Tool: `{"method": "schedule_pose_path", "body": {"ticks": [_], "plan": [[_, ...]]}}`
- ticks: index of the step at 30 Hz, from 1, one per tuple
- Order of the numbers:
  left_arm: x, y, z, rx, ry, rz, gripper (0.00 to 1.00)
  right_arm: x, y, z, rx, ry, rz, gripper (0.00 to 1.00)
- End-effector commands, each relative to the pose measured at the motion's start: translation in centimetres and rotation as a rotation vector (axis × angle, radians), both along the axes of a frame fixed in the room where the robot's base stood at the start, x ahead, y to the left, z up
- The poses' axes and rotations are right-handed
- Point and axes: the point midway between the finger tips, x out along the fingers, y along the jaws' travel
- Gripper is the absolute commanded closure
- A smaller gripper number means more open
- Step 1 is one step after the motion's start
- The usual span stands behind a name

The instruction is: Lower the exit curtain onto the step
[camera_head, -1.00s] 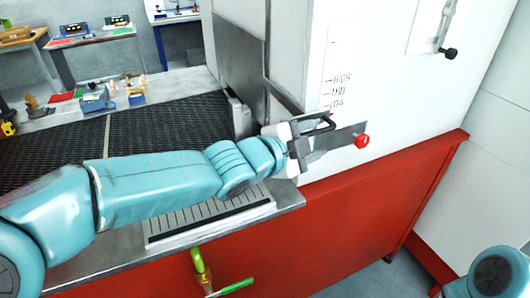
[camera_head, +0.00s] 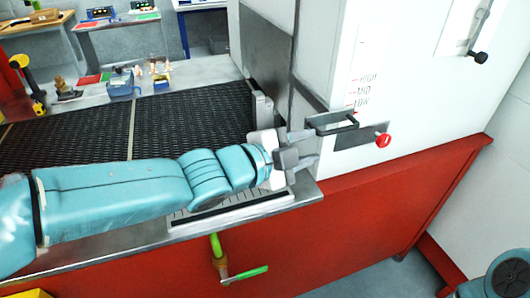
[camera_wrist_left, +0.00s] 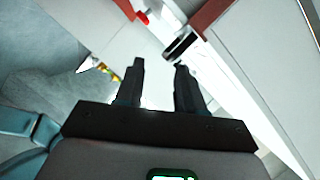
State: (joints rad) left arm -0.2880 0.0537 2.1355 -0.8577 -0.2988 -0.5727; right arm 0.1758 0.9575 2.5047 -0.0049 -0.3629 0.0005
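The grey curtain panel (camera_head: 268,62) hangs at the exit of the white housing, above the end of the dark mesh belt. A black handle (camera_head: 333,122) on a grey plate (camera_head: 362,135) with a red knob (camera_head: 383,140) sits just below the HIGH, MID, LOW scale (camera_head: 364,91). My left gripper (camera_head: 316,146) is open and empty, just left of the handle and plate; its upper finger tip is close to the handle. In the left wrist view the fingers (camera_wrist_left: 160,66) stand apart, with the handle (camera_wrist_left: 180,46) beyond the right one. I cannot clearly tell which part is the step.
The mesh belt (camera_head: 185,122) runs left behind my left arm. A green-handled valve (camera_head: 243,275) projects from the red base (camera_head: 330,220). Another black-knobbed lever (camera_head: 478,56) is at upper right. Small items, including a blue box (camera_head: 122,88), stand behind the belt.

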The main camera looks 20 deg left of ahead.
Motion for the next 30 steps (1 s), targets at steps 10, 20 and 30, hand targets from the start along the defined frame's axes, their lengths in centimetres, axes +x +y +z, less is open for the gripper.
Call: {"method": "schedule_pose_path", "body": {"ticks": [10, 20, 30], "plan": [[-2.1, 1.6, 1.1, -0.003, -0.005, 0.000, 0.62, 0.0, 0.0, 1.5, 0.000, 0.000, 0.000, 0.57], [-4.1, 3.0, 1.7, -0.003, -0.006, 0.000, 0.62, 0.0, 0.0, 2.9, 0.000, 0.000, 0.000, 0.57], [-6.2, 4.5, 2.3, -0.003, -0.007, -0.001, 0.62, 0.0, 0.0, 4.6, 0.000, 0.000, 0.000, 0.57]]}}
